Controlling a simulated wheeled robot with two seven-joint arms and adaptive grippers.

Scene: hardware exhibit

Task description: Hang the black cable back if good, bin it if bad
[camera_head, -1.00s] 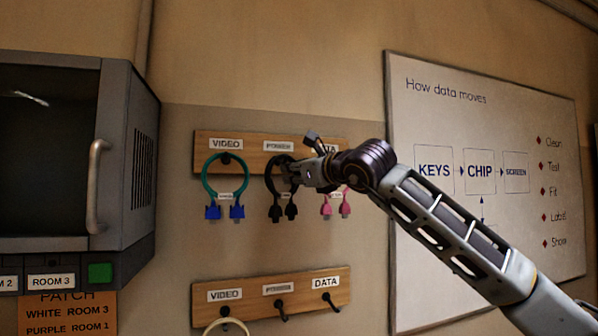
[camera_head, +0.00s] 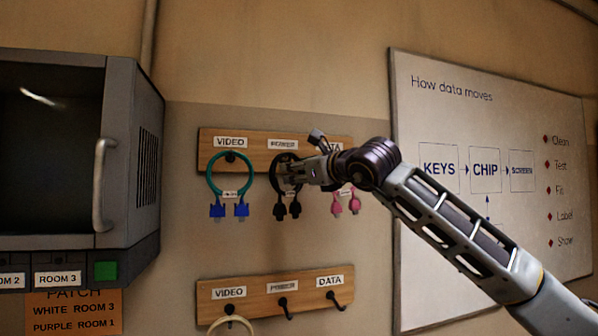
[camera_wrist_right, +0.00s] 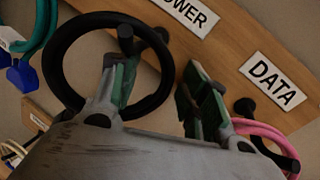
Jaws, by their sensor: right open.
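The black cable (camera_head: 275,189) hangs as a loop from the POWER hook of the upper wooden board, with its two black plugs (camera_head: 287,211) pointing down. My right gripper (camera_head: 292,171) is at the right side of this loop. In the right wrist view the black cable (camera_wrist_right: 68,61) is a thick ring. My right gripper (camera_wrist_right: 160,88) has its green-padded fingers apart, one in front of the ring and one to its right. The ring's right side shows between them. Whether they touch it, I cannot tell. My left gripper is out of view.
A teal cable (camera_head: 211,174) with blue plugs hangs at VIDEO, close left. A pink cable (camera_head: 354,203) hangs at DATA, close right, partly hidden by my arm. The lower board (camera_head: 256,292) has empty POWER and DATA hooks and a cream cable (camera_head: 232,320). No bin shows.

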